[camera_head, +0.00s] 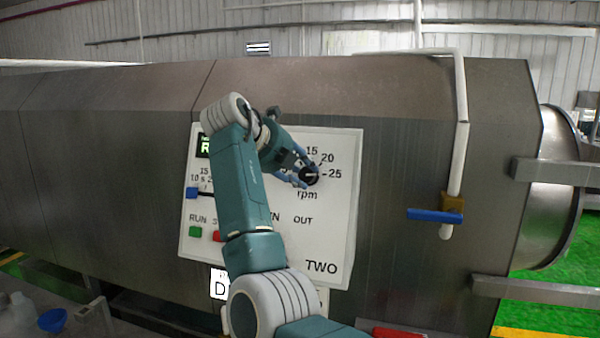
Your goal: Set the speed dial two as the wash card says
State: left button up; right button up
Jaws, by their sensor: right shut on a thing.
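The speed dial (312,175) is a small black knob with a white mark on the white control panel labelled TWO (335,225). Numbers 15, 20 and 25 stand around its upper right, with "rpm" below; lower numbers are hidden by my arm. The white mark looks roughly level, toward 25, but is too small to read surely. My right gripper (300,178) is shut on the dial from its left side. My left gripper is not in view. No readable wash card shows; a white plate with a "D" (218,284) is partly covered by my arm.
The panel is on a large steel drum (400,200). A green RUN button (196,231), a partly hidden red button (217,236) and a blue slider (192,193) are close to my arm. A white pipe with a blue valve handle (435,215) is at the right.

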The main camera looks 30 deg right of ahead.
jog(key=shift+s+f, duration=0.1)
jog(key=shift+f, duration=0.3)
jog(key=o, duration=1)
jog(key=shift+o, duration=0.5)
jog(key=shift+s+d+r, duration=0.1)
jog(key=shift+s+r, duration=0.15)
jog(key=v, duration=1.2)
